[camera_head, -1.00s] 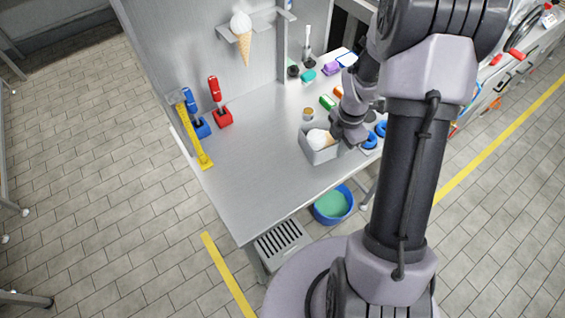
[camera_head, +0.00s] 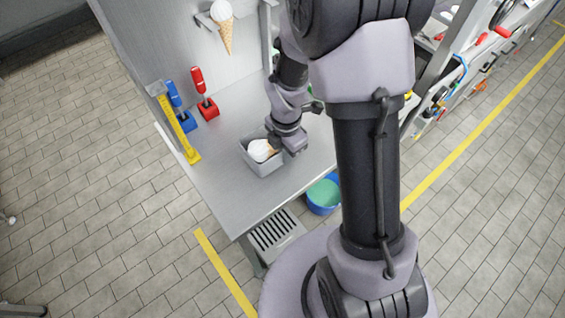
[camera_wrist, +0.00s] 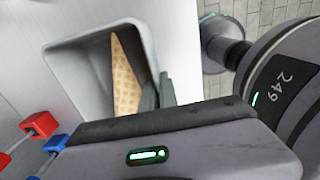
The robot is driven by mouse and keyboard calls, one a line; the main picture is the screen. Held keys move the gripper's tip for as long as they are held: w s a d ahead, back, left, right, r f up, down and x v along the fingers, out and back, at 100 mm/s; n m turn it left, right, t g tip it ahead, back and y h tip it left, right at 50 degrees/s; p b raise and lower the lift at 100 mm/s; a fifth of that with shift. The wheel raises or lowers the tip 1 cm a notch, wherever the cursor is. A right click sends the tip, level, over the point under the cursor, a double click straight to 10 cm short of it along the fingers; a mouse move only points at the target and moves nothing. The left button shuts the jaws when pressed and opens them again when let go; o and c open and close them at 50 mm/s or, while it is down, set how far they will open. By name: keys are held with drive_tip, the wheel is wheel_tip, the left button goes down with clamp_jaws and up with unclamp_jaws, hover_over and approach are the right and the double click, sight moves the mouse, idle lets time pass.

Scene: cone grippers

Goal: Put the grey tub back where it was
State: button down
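The cone's wafer (camera_wrist: 124,78) shows inside the tub in the wrist view, where the tub (camera_wrist: 85,50) fills the upper left. My gripper (camera_head: 279,146) is at the tub's right wall. In the wrist view my gripper's fingers (camera_wrist: 156,95) are shut on that wall, one inside and one outside. Whether the tub touches the worktop or hangs just above it, I cannot tell.
A red tool (camera_head: 206,106), a blue tool (camera_head: 185,120) and a yellow upright (camera_head: 177,125) stand to the tub's left. Another cone (camera_head: 224,30) hangs in a holder on the back panel. A blue bucket (camera_head: 322,198) is below the front edge. The worktop's front left is clear.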

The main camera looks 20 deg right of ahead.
drive_tip(key=shift+a, duration=0.3)
drive_tip(key=shift+a+f+b, duration=0.15)
drive_tip(key=shift+f+b, duration=0.15)
drive_tip(key=shift+f, duration=0.1)
wheel_tip(320, 180, down, 3)
drive_tip(key=shift+b, duration=0.6)
drive_tip(key=shift+r, duration=0.1)
drive_tip(key=c, duration=2.1)
unclamp_jaws()
drive_tip(key=shift+f, duration=0.2)
drive_tip(key=o, duration=0.5)
drive_tip(key=shift+c, duration=0.2)
drive_tip(key=shift+r, duration=0.1)
